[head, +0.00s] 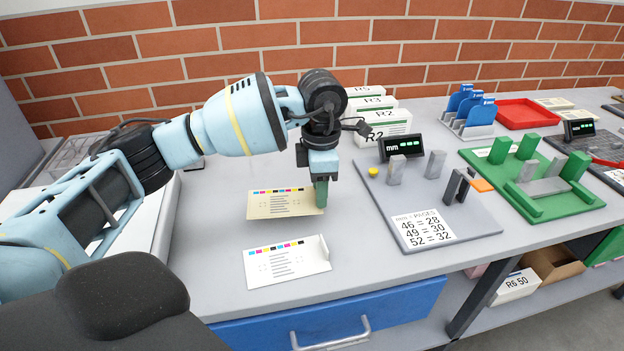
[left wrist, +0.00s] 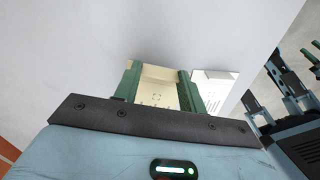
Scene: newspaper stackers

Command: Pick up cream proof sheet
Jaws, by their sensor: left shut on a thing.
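The cream proof sheet (head: 270,205) has a strip of colour patches along its top edge and printed lines below. My left gripper (head: 320,192) is shut on its right end in the head view. In the left wrist view, the cream sheet (left wrist: 155,85) shows between the two green fingers of my left gripper (left wrist: 155,88). The fingers hide part of the sheet. I cannot tell whether it is clear of the worktop. A similar white sheet (head: 287,263) with an upturned right edge lies nearer the front; it also shows in the left wrist view (left wrist: 215,82).
A grey gauge board (head: 440,215) with upright blocks and a number card lies to the right. Beyond it is a green fixture (head: 540,205). White labelled boxes (head: 385,124), a blue rack (head: 470,108) and a red tray (head: 528,112) stand behind. Bare worktop (head: 352,250) surrounds the sheets.

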